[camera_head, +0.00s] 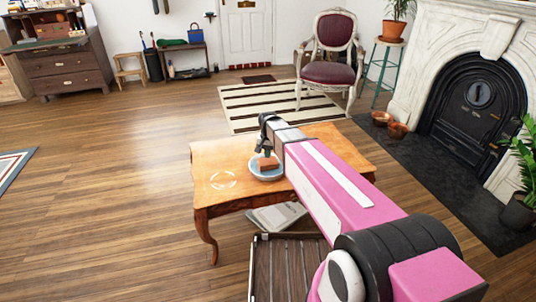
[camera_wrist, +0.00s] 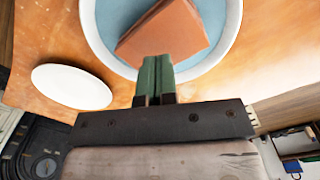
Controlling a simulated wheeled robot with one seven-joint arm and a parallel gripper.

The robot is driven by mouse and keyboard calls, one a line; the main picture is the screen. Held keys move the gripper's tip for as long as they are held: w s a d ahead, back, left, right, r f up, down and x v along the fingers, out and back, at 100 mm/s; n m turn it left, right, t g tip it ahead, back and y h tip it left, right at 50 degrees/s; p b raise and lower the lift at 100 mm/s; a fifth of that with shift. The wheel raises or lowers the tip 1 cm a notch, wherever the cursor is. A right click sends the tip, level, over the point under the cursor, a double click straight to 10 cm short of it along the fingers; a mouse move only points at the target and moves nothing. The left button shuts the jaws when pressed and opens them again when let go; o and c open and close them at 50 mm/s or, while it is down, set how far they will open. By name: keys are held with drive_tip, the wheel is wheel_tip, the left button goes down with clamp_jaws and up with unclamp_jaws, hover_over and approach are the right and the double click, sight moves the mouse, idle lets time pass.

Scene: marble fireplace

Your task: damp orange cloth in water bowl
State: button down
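The orange cloth (camera_head: 268,163) shows as a folded, brownish-orange block. In the wrist view the cloth (camera_wrist: 165,32) lies within the rim of the pale bowl (camera_wrist: 236,22), over blue-grey water (camera_wrist: 98,28); whether it is in the water or just above it I cannot tell. The bowl (camera_head: 264,177) stands on the wooden table in the head view. My gripper (camera_head: 265,151) points down over the bowl. Its green fingers (camera_wrist: 158,62) are close together at the cloth's near edge and appear shut on it. The fingertips' contact is partly hidden.
A white oval plate or dish (camera_wrist: 72,86) lies on the table beside the bowl. A pale ring (camera_head: 222,181) shows on the bare left part of the wooden table (camera_head: 215,156). My arm covers much of the table's right side. A slatted rack (camera_head: 285,265) stands in front.

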drive_tip(key=shift+f, duration=1.15)
drive_tip(key=shift+r, duration=0.1)
idle(0.8)
drive_tip(key=shift+r, duration=2.9)
drive_tip(key=s+d+f+n, duration=0.1)
drive_tip(key=s+d+f, duration=0.1)
drive_tip(key=s+d, duration=0.7)
drive_tip(key=s+d+f+n, duration=0.1)
drive_tip(key=s+d+f, duration=0.1)
drive_tip(key=s+d, duration=0.7)
drive_tip(key=shift+s+d+f+n, duration=0.3)
drive_tip(key=shift+d+n, duration=0.1)
drive_tip(key=shift+d, duration=0.15)
